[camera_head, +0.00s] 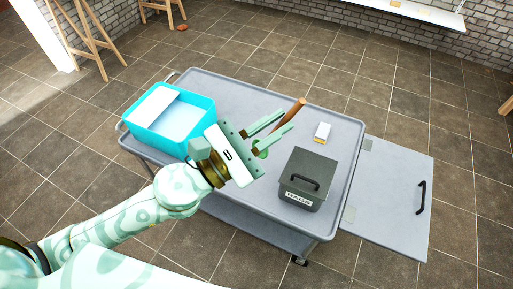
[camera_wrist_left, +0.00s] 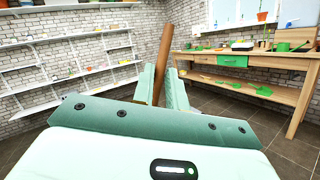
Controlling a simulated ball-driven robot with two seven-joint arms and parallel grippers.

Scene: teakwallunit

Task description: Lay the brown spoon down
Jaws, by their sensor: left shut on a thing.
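My left gripper (camera_head: 287,118) is shut on the brown spoon (camera_head: 297,107) and holds it over the grey cart top (camera_head: 247,98). The spoon's brown stick-like end juts past the fingertips, tilted up to the right. In the left wrist view the spoon (camera_wrist_left: 163,50) rises between the two fingers (camera_wrist_left: 162,84), and its lower part is hidden. I cannot tell how high it is above the cart. My right gripper is not in view.
A turquoise bin (camera_head: 143,137) with a white piece inside stands on the cart's left. A dark grey box (camera_head: 310,170) labelled RAGS stands at the front right. A small white and yellow item (camera_head: 322,131) lies behind it. A grey side panel (camera_head: 392,195) extends right. The back of the cart is clear.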

